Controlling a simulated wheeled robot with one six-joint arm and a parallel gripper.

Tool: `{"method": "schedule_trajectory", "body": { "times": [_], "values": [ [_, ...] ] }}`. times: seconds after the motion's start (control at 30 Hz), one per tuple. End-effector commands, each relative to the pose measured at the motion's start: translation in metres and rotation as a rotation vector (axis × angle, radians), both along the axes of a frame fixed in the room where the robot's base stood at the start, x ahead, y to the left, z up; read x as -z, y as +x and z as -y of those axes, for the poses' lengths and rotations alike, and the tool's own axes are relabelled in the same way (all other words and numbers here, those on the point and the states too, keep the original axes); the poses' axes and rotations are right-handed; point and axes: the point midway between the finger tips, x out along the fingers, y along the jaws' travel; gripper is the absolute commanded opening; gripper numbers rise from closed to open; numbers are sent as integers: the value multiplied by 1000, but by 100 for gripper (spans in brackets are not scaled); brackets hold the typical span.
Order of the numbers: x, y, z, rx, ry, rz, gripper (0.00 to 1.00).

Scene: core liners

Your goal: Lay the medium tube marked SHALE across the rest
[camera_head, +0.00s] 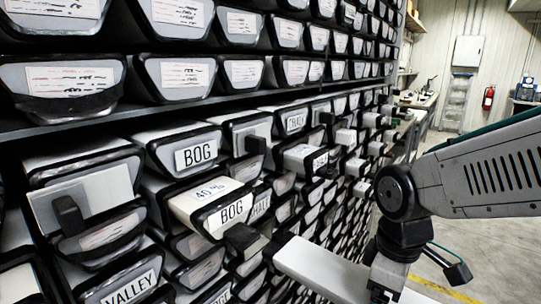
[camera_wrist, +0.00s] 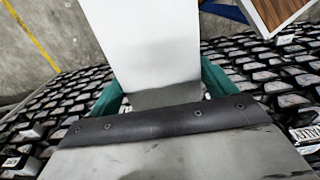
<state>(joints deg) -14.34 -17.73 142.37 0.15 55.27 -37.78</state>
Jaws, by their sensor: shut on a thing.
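A long pale grey-white tube (camera_head: 318,268) is held out in front of the rack in the head view. My gripper (camera_head: 384,284) is shut on it at its right part, low in that view. In the wrist view the tube (camera_wrist: 140,40) runs up between the green fingers of my gripper (camera_wrist: 160,92). No label shows on its visible faces, so I cannot tell whether it reads SHALE. A partly covered label ending in "HAL" or similar (camera_head: 261,206) shows behind a BOG tube in the rack. I cannot make out the rest for certain.
A tall rack of black-framed liners fills the left, with several ends sticking out, including BOG tubes (camera_head: 232,211), VALLEY (camera_head: 131,287) and CHALK (camera_head: 296,121). The wrist view shows a wood-topped, pale-edged surface (camera_wrist: 284,12). Open floor (camera_head: 480,245) lies at right.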

Motion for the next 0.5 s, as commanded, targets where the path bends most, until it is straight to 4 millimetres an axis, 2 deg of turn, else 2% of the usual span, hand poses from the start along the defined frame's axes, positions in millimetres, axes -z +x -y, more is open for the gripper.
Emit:
{"method": "schedule_trajectory", "body": {
  "times": [0.5],
  "values": [
    [-1, -3, 4, -1, 0, 3, 13]
  ]
}}
